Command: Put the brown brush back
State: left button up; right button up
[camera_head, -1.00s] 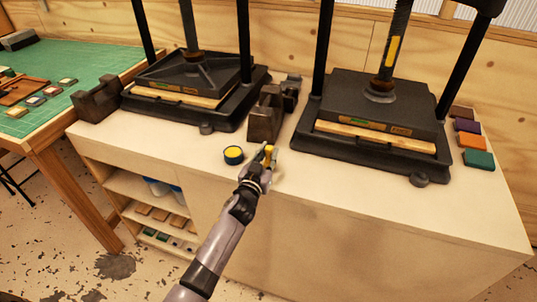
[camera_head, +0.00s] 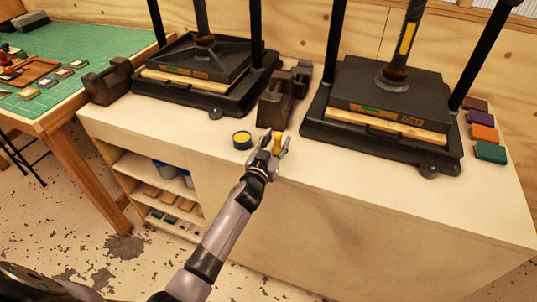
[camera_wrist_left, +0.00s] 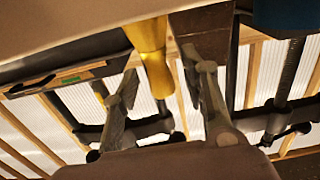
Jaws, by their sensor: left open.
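A small yellow-ochre upright piece (camera_head: 277,146) stands near the bench's front edge; it seems to be the brush, but no bristles can be made out. It also shows in the left wrist view (camera_wrist_left: 152,62), where the bench top is at the top of the picture. My left gripper (camera_head: 273,143) is open, its fingers spread on either side of the piece. In the left wrist view the fingers (camera_wrist_left: 162,78) show a gap beside it. My right gripper is out of view.
Two black presses (camera_head: 205,75) (camera_head: 385,105) flank the spot. Coloured blocks (camera_head: 484,133) lie at the right. The bench front (camera_head: 380,195) is clear.

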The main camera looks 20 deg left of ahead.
pick_arm(q)
jog(key=s, duration=1.1)
jog(key=shift+s+a+b, duration=0.15)
jog(key=shift+b, duration=0.25)
jog(key=s+f+g, duration=0.3)
jog(key=s+f, duration=0.3)
jog(key=f, duration=0.6)
jog(key=s+f+m+g, duration=0.1)
jog(key=s+f+g, duration=0.3)
jog(key=f, duration=0.9)
jog(key=s+f+g, duration=0.2)
jog(key=s+f, duration=0.5)
jog(key=f, duration=0.5)
jog(key=s+a+f+g, duration=0.1)
jog(key=s+f, duration=0.4)
jog(key=s, duration=0.5)
jog(key=s+a+f+g, duration=0.1)
jog(key=s+f+g, duration=0.3)
jog(key=s, duration=0.7)
jog(key=s+a+f+m+g, duration=0.1)
jog(key=s+f+g, duration=0.2)
jog(key=s+f, duration=0.3)
jog(key=s, duration=0.4)
jog(key=shift+s+f+y, duration=0.25)
jog(key=shift+s+y, duration=0.05)
